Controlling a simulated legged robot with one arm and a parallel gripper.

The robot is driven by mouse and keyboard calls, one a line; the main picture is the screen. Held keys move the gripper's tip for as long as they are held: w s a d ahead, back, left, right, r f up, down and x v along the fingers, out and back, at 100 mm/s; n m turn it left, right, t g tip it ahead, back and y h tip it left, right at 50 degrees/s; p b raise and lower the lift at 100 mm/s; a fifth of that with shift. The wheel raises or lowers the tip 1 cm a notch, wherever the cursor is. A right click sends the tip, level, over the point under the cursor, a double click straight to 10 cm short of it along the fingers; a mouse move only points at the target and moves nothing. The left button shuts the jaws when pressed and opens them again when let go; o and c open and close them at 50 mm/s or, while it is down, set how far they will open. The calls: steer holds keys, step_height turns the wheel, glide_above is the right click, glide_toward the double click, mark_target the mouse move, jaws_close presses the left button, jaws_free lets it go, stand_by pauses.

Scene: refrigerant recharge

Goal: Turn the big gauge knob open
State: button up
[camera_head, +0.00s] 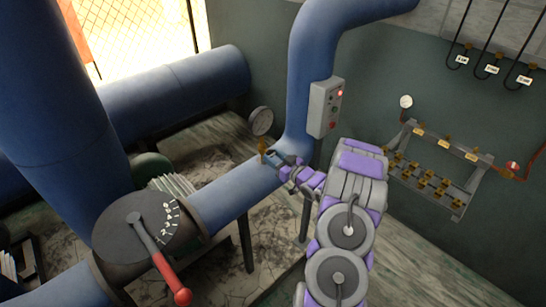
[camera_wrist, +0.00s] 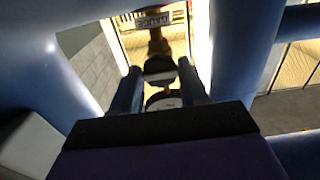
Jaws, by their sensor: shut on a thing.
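A grey control box (camera_head: 325,108) with a red light is close behind my arm. A dial with a red-handled lever (camera_head: 165,265) is at front left. A rack with brass fittings (camera_head: 435,170) and hoses (camera_head: 487,40) are at right.

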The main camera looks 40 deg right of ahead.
steer(key=shift+c, duration=0.4)
steer(key=n+b, duration=0.2)
steer(key=b, duration=0.1)
steer(key=shift+f, duration=0.2)
steer(key=shift+d+n+b, duration=0.1)
steer(key=shift+n+b, duration=0.7)
steer(key=shift+b, duration=0.15)
steer(key=shift+r+n+b, duration=0.1)
steer(key=shift+n+b, duration=0.3)
steer(key=shift+b, duration=0.05)
steer(key=shift+n+b, duration=0.8)
steer(key=shift+b, duration=0.55)
steer(key=shift+n+b, duration=0.4)
steer(key=shift+b, duration=0.05)
steer(key=shift+n, duration=1)
